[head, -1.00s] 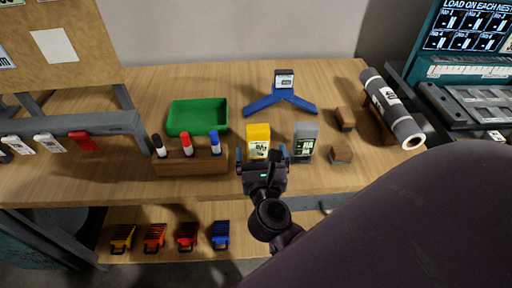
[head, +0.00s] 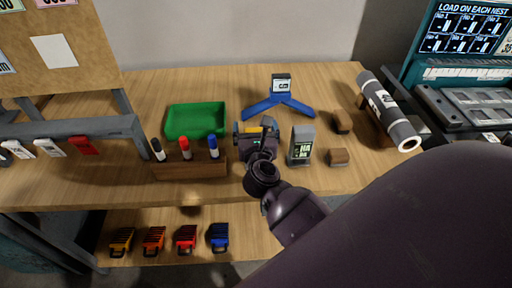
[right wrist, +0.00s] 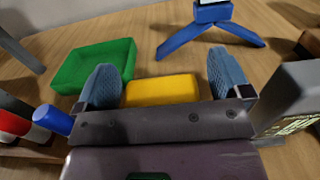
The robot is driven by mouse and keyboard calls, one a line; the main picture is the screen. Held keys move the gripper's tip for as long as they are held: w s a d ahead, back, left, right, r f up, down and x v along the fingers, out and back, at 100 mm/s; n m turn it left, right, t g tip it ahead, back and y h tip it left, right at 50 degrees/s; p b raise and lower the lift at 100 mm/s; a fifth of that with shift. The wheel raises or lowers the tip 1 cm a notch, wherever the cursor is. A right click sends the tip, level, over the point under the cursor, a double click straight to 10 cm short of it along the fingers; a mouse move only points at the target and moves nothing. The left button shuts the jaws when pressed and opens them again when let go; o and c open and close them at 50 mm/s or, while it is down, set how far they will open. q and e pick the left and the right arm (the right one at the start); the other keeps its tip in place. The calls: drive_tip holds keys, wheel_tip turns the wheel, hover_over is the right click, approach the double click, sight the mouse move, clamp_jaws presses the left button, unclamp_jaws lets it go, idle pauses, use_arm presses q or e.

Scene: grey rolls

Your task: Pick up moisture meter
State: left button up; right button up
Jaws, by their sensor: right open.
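A yellow handheld device, which I take for the moisture meter, shows in the right wrist view (right wrist: 162,90) between the two blue finger pads. In the head view my right gripper (head: 257,128) covers most of it. The gripper is open, with a finger on each side of the yellow body; I cannot tell whether the pads touch it. A grey device with a greenish display (head: 301,147) stands just right of the gripper; its side also shows in the right wrist view (right wrist: 292,100). My left gripper is not in view.
A wooden holder (head: 190,167) with black, red and blue markers stands to the left. Behind it is a green tray (head: 196,121). A blue stand (head: 279,103) is at the back. Small wooden blocks (head: 338,157) and a grey roll (head: 390,110) are to the right.

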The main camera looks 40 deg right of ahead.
drive_tip(key=shift+w+d, duration=0.1)
drive_tip(key=shift+w, duration=0.1)
drive_tip(key=c, duration=1.5)
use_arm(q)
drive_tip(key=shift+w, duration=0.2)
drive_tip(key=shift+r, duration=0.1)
use_arm(e)
drive_tip(key=shift+r, duration=0.15)
use_arm(q)
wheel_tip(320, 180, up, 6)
drive_tip(key=p, duration=0.5)
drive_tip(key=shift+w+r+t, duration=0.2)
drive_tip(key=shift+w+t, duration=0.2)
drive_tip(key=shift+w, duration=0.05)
use_arm(e)
drive_tip(key=shift+r, duration=9.9)
